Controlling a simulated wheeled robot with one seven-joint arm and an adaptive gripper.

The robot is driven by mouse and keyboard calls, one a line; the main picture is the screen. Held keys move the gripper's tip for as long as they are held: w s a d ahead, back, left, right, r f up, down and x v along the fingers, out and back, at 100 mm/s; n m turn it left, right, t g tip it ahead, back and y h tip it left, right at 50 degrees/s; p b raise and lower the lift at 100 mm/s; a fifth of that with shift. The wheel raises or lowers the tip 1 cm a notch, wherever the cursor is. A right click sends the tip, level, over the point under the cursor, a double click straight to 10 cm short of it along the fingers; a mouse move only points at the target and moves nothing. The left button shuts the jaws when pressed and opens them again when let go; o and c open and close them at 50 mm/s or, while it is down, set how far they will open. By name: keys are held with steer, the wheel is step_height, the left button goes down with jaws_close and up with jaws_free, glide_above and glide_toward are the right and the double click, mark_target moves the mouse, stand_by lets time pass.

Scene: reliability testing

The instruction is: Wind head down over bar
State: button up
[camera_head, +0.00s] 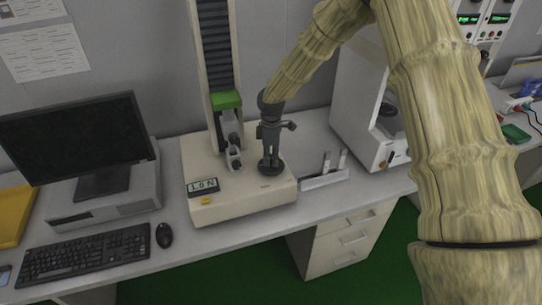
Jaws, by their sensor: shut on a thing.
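The test stand has a cream base (230,205), and a green-topped head (227,100) sits low on its tall column (216,45). Dark and metal fittings (234,142) hang below the head. A small metal fixture (236,163) stands under them; I cannot clearly make out the bar or whether the head touches it. My gripper (270,157) points down right of the column and is shut on a dark round handwheel (271,168) on the base. The fingers partly hide the wheel. A small display (202,187) on the base's front appears to read 1.0 N.
A monitor (80,140), keyboard (85,254) and mouse (164,235) are at left. A small holder (325,179) with light upright pieces stands right of the stand. A white machine (365,110) is further right. My arm crosses the right side.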

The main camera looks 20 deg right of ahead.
mark_target(271, 157)
steer(key=shift+n, duration=0.8)
steer(key=o, duration=1.1)
steer(key=shift+d, duration=0.1)
steer(key=shift+c, duration=0.2)
step_height(271, 157, up, 12)
